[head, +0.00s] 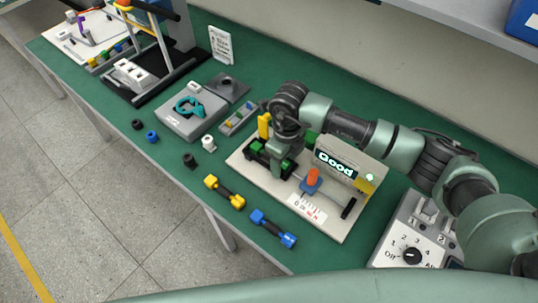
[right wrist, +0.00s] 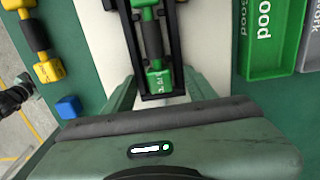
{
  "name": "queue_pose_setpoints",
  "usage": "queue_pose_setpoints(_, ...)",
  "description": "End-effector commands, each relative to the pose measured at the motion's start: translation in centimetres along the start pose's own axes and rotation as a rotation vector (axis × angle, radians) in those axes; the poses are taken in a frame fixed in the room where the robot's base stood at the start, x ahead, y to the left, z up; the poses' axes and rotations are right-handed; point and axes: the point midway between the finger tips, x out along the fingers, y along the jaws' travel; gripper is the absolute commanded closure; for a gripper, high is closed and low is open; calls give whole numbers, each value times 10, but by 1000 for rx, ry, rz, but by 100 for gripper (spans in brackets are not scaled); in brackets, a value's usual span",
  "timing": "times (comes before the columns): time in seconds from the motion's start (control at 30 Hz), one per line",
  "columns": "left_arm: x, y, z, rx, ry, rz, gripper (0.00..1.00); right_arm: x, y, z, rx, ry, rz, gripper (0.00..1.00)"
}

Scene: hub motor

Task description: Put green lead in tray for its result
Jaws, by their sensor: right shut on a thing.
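The green lead (right wrist: 152,38) has green end blocks and a dark middle. It lies in a black cradle (right wrist: 176,40) on the pale test board (head: 265,184). My right gripper (head: 280,165) is over the board, its fingers shut on the lead, which still lies in line with the cradle. In the head view my arm partly hides it. The tester display (head: 335,164) reads "Good" and a green light beside it is lit. In the right wrist view a green tray (right wrist: 265,66) marked "Good" and a grey tray (right wrist: 311,62), its label partly cut off, stand right of the board. My left gripper does not show.
A yellow lead (head: 224,192) and a blue lead (head: 273,228) lie near the table's front edge. An orange-topped blue block (head: 312,181) stands on the board. A switch box (head: 413,238) is at right. Small parts and a grey fixture (head: 192,111) lie left.

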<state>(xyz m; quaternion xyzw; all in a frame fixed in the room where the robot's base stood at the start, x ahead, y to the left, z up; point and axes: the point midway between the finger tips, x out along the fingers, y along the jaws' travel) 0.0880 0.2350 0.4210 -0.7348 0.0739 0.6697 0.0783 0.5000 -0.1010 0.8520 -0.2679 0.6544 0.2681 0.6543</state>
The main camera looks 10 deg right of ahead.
Motion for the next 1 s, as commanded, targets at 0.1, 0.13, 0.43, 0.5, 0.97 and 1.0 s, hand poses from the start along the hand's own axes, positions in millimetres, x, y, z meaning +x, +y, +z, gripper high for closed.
queue_pose_setpoints(0.1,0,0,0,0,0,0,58,0,0,0,0,0,-1,100)
queue_pose_setpoints(0.13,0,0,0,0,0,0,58,0,0,0,0,0,-1,100)
queue_pose_setpoints(0.43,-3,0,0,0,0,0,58,-4,0,0,1,0,-1,100)
queue_pose_setpoints(0.5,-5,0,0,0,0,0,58,-8,-1,0,1,-1,-1,100)
queue_pose_setpoints(0.97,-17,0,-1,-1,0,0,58,-33,-2,2,-1,-8,-4,100)
queue_pose_setpoints(1.0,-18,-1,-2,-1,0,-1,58,-34,-2,2,-1,-8,-5,100)
